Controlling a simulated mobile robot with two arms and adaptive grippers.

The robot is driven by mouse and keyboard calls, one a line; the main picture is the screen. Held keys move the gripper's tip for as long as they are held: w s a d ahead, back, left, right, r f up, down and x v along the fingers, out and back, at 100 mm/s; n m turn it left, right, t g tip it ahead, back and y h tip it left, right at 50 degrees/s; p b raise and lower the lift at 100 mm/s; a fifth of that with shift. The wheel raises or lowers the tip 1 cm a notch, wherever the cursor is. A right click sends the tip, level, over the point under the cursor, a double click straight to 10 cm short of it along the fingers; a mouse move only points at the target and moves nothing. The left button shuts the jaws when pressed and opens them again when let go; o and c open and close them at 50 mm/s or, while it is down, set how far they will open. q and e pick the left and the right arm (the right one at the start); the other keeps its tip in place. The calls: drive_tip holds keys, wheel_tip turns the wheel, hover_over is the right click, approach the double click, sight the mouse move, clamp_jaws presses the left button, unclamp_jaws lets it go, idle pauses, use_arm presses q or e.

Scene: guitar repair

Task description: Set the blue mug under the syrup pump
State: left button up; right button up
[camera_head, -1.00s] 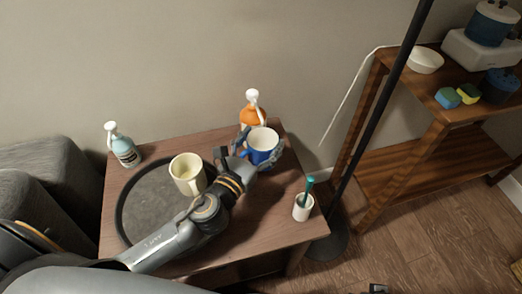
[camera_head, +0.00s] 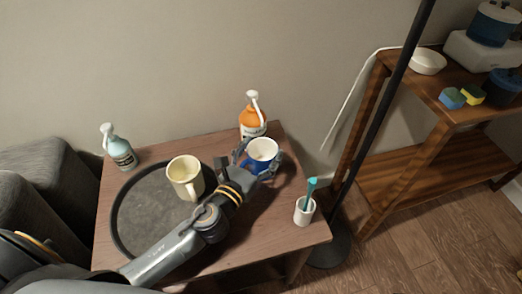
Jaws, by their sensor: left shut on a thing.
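The blue mug (camera_head: 262,151) with a white inside is upright at the back right of the small wooden table. My left gripper (camera_head: 258,164) is shut on it, with fingers on both sides. I cannot tell whether its base touches the table. The orange pump bottle (camera_head: 252,119) with a white pump head stands just behind the mug, at the table's back edge. A second pump bottle, pale blue-green (camera_head: 122,152), stands at the back left. I cannot read which one holds syrup. My right gripper is not in view.
A cream mug (camera_head: 185,176) stands on the round dark tray (camera_head: 136,212), left of my arm. A white cup (camera_head: 304,211) with a teal brush stands at the right edge. A dark pole (camera_head: 385,100) and wooden shelf (camera_head: 440,157) are to the right.

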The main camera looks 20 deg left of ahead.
use_arm(q)
drive_tip(key=shift+f, duration=0.1)
drive_tip(key=o, duration=1.6)
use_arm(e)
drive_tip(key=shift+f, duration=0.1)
use_arm(q)
drive_tip(key=shift+r, duration=0.25)
drive_tip(key=s, duration=0.3)
drive_tip(key=s+a+b, duration=0.1)
drive_tip(key=s, duration=0.3)
drive_tip(key=s+a+b, duration=0.1)
drive_tip(key=s, duration=0.2)
drive_tip(key=shift+s+f, duration=0.25)
drive_tip(key=shift+s, duration=0.1)
drive_tip(key=shift+s+a+r, duration=0.1)
drive_tip(key=shift+s+r, duration=0.05)
drive_tip(key=shift+s, duration=0.45)
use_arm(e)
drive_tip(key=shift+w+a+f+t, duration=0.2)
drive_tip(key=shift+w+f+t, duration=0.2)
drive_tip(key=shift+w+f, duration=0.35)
